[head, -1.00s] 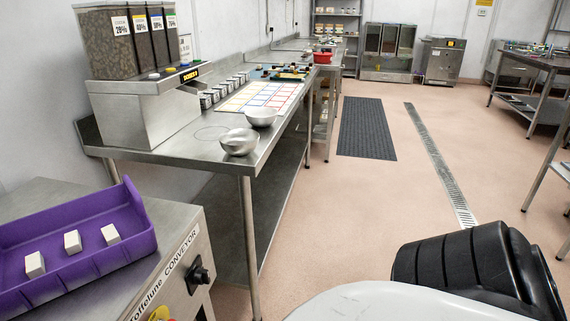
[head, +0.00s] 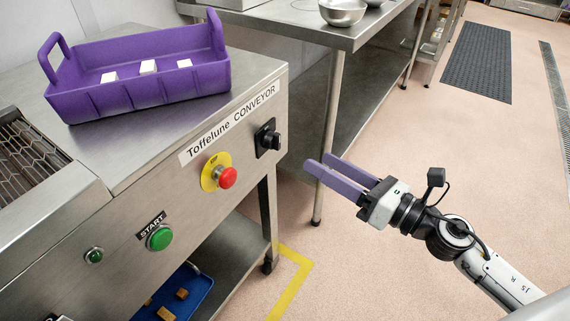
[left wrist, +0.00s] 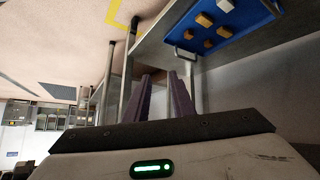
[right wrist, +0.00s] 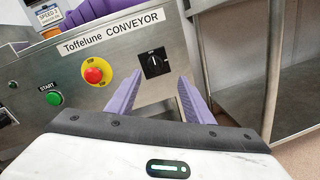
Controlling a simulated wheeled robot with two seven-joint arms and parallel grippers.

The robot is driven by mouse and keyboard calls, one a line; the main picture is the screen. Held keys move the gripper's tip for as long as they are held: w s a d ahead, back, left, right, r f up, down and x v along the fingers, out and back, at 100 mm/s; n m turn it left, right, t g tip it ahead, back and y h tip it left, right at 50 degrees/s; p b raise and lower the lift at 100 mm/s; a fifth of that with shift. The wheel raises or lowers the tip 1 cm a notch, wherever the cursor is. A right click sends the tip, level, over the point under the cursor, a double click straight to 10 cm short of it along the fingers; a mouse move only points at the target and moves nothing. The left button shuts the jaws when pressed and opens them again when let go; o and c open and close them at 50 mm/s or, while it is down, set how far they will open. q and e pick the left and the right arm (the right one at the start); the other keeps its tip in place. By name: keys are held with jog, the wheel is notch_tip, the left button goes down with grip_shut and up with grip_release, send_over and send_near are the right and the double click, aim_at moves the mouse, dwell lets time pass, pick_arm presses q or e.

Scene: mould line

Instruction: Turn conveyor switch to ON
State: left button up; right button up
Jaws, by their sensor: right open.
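The conveyor switch (head: 268,138) is a black rotary knob on a dark square plate at the right end of the machine's front panel. It also shows in the right wrist view (right wrist: 154,63), between and just beyond the fingertips; its small markings are too blurred to read. My right gripper (head: 318,160), with purple fingers, is open and empty. It is apart from the switch, to its right in the head view, and points toward the panel. My left gripper (left wrist: 159,76) shows only in the left wrist view, with its fingers apart and nothing between them.
A red stop button (head: 228,178) on a yellow plate and a green START button (head: 159,238) sit left of the switch. A purple crate (head: 140,92) with white blocks stands on top. A blue tray (head: 200,290) lies below. A steel table (head: 300,25) stands behind.

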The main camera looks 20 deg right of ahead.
aim_at(279, 144)
jog(key=w+a+n, duration=0.1)
jog(key=w, duration=0.1)
jog(key=w+a+n+p, duration=0.1)
jog(key=w+a, duration=0.1)
jog(key=w, duration=0.1)
jog(key=w+a+n+p, duration=0.1)
jog(key=w+a, duration=0.1)
jog(key=shift+w+a+r+n+g+y, duration=0.2)
jog(key=shift+a+n+g+y, duration=0.05)
jog(key=shift+n+g+y, duration=0.05)
pick_arm(q)
jog(key=shift+w+a+r+p, duration=0.1)
jog(key=shift+a+r+p, duration=0.05)
jog(key=shift+r+p, duration=0.15)
pick_arm(e)
jog(key=shift+w+a+f, duration=0.15)
jog(key=shift+w+a, duration=0.25)
jog(key=shift+w, duration=0.15)
jog(key=shift+c, duration=0.4)
jog(key=c, duration=1)
jog(key=shift+o, duration=0.2)
